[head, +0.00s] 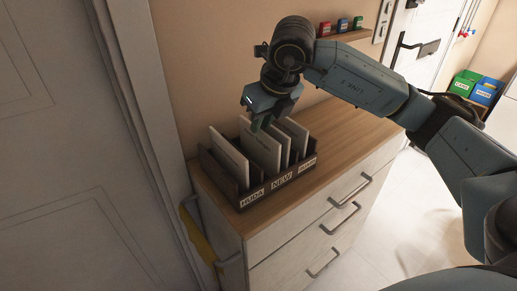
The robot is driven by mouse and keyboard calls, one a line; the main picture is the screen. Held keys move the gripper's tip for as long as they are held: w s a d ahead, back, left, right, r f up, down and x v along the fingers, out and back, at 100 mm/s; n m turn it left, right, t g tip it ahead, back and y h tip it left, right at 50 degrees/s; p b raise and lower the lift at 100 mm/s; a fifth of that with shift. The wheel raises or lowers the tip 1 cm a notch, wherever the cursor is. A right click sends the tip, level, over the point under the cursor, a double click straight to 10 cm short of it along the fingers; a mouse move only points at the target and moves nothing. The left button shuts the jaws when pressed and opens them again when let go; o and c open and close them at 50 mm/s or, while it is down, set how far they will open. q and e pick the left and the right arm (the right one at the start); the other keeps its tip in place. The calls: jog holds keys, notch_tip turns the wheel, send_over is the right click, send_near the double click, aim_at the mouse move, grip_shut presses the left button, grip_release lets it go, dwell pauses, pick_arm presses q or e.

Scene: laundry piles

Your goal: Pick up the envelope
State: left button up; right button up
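Several white envelopes stand upright in a dark sorter on a wooden dresser top. One envelope (228,158) is in the left part, near the label reading HUDA. Another envelope (262,152), with small writing on it, stands in the middle part, and more envelopes (296,133) are at the right. The dark sorter (269,191) has three front labels, the middle one reading NEW. My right gripper (262,122) points down at the top edge of the middle envelope. Its fingers are small and partly hidden, so I cannot tell whether they grip it. My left gripper is out of view.
The wooden dresser top (345,130) is clear to the right of the sorter. A wall shelf (345,36) with small coloured items is behind my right arm. Green and blue bins (484,92) stand at the far right. A white door (65,150) is at the left.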

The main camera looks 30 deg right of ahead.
aim_at(259, 136)
jog(key=x, duration=0.5)
jog(key=shift+d+f+b, duration=0.15)
jog(key=shift+f+b, duration=0.1)
jog(key=shift+b, duration=0.05)
jog(key=shift+d+f+b, duration=0.1)
jog(key=shift+f+b, duration=0.15)
jog(key=shift+b, duration=0.1)
